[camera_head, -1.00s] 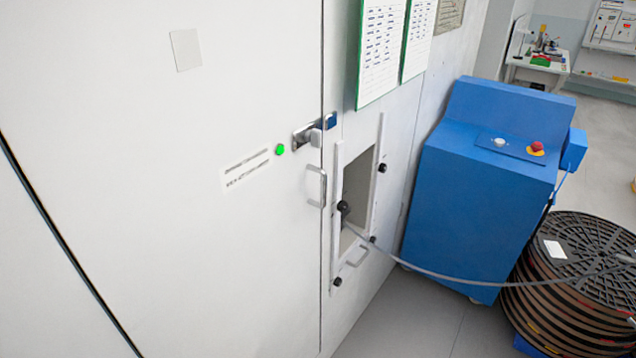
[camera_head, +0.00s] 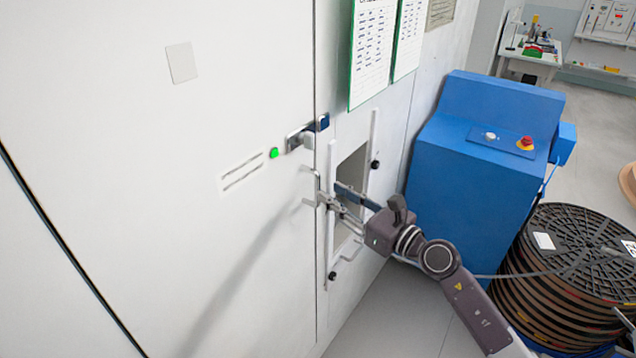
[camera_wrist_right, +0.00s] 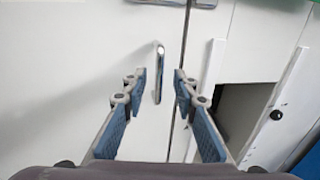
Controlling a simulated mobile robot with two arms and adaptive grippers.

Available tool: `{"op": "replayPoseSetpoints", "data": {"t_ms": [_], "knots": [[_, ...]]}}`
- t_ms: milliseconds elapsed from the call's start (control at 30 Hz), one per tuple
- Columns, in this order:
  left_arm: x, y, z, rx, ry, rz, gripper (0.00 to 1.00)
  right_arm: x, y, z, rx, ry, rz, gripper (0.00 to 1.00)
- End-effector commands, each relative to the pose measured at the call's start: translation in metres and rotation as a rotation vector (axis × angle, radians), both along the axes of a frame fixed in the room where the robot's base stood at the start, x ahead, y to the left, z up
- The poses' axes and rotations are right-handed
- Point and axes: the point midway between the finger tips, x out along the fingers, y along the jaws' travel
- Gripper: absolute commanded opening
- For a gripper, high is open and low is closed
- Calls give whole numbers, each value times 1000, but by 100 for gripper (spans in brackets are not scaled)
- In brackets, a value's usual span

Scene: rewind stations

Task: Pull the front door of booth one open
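The front door (camera_head: 150,240) is a large white panel filling the left of the head view. It looks shut, its right edge along the vertical seam. Its small upright bar handle (camera_head: 313,186) is near that edge, partly hidden by my right gripper (camera_head: 331,194). In the right wrist view the handle (camera_wrist_right: 160,73) stands between the two open blue-padded fingers (camera_wrist_right: 158,80), with a gap on each side. I cannot tell how deep it sits between them. My left gripper is not in view.
A metal latch (camera_head: 300,138) and a green light (camera_head: 274,153) are above the handle. Right of the seam is a framed opening (camera_head: 353,165). A blue machine (camera_head: 480,150) and a cable reel (camera_head: 570,260) stand at the right. Grey floor (camera_head: 385,320) lies between.

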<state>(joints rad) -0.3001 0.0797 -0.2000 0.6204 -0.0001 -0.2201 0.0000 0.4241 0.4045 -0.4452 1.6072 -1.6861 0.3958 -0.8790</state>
Motion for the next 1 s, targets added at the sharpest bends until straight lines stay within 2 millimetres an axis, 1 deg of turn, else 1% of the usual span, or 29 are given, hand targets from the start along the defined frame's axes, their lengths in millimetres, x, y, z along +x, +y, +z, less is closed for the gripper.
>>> {"op": "replayPoseSetpoints", "data": {"t_ms": [33,200,400,533,800,1000], "knots": [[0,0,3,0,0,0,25,6,7,3,4,0,2,27],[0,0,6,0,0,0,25,25,25,2,6,3,1,27],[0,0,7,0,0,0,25,41,38,0,5,3,0,27],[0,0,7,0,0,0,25,45,41,0,4,3,0,27],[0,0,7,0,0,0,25,45,42,0,4,3,0,27],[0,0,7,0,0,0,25,45,42,0,4,4,-1,5]]}}
